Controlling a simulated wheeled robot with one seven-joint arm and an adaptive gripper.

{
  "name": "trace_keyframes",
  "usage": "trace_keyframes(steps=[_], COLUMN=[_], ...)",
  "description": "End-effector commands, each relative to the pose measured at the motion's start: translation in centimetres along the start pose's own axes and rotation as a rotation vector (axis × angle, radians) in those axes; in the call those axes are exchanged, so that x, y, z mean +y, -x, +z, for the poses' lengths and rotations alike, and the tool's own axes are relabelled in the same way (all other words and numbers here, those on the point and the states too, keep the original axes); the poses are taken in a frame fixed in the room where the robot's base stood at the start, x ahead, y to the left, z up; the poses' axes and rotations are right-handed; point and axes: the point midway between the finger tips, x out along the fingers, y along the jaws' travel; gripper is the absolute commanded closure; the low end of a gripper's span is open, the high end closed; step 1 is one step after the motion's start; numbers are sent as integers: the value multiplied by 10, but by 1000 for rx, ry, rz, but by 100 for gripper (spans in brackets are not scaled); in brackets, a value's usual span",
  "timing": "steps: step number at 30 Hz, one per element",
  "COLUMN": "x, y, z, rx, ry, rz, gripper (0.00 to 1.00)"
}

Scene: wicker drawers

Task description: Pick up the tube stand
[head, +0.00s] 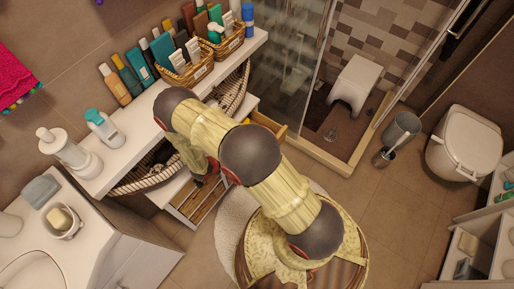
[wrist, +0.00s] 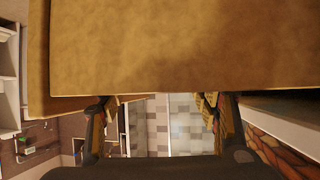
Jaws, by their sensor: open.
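I cannot pick out the tube stand with certainty in either view. My gripper (wrist: 164,108) is open in the wrist view, with its two dark fingers set apart. A large tan, flat-faced surface (wrist: 185,45) fills the top of that view, close to the fingers; I cannot tell what it belongs to. No object shows clearly held between the fingers. In the head view my arm reaches down to the front of the white shelf unit (head: 140,120), and it mostly hides my gripper there.
Bottles (head: 115,85) and wicker baskets (head: 190,72) with more bottles crowd the shelf top. A pump bottle (head: 68,152) stands at its near end. A slatted wooden piece (head: 192,206) is low below my arm. The toilet (head: 465,143) is right; open tiled floor (head: 400,200) lies before it.

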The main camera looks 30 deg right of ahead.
Motion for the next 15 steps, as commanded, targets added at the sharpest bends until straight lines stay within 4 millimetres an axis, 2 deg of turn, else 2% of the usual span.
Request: trace_keyframes(steps=[3, 7, 15], x=[-4, -4, -5], y=[-20, -36, -43], z=[2, 1, -1], rx=[0, 0, 0], ry=[-2, 0, 0], rz=[3, 3, 0], gripper=[39, 39, 39])
